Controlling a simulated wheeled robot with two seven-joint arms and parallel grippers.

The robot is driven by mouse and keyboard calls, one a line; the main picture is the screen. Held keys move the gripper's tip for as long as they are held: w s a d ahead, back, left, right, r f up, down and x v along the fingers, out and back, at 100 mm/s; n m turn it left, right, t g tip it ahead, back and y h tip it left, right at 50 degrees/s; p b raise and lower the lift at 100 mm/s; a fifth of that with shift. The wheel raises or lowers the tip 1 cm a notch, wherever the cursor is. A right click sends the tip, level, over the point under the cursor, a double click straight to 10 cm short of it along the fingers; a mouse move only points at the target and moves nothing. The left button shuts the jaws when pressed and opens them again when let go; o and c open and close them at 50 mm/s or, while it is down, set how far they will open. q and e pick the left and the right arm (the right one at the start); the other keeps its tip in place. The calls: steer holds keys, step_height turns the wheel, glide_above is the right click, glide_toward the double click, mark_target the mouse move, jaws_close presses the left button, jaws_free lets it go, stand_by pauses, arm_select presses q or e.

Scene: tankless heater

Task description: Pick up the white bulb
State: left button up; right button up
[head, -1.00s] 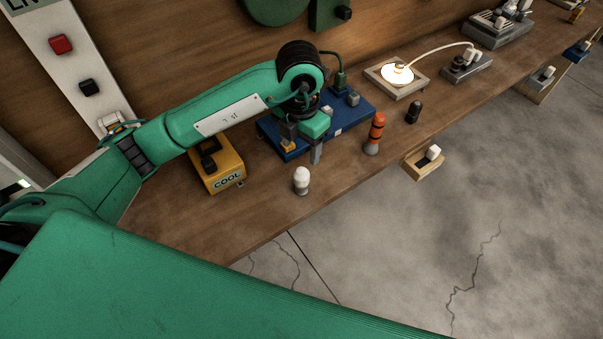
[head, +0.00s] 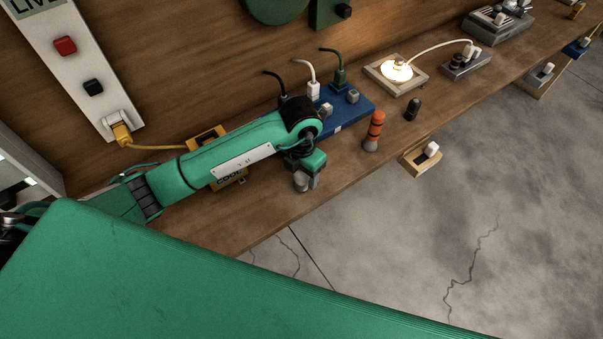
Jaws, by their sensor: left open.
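The white bulb (head: 300,183) stands near the front edge of the wooden bench in the head view. Its upper part is now shaded and partly covered by my left gripper (head: 307,180). That gripper points down at the bulb, with a grey finger showing just to its right. It is open; the other finger is hidden, so I cannot tell whether the bulb is between the fingers or whether they touch it. My right gripper is not in view.
A yellow COOL box (head: 230,180) sits partly behind my left arm. A blue board (head: 352,116) with plugs lies behind the gripper. A lit lamp (head: 396,71) is farther back.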

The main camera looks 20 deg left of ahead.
arm_select(q)
steer(key=c, duration=1.2)
steer(key=shift+c, duration=0.2)
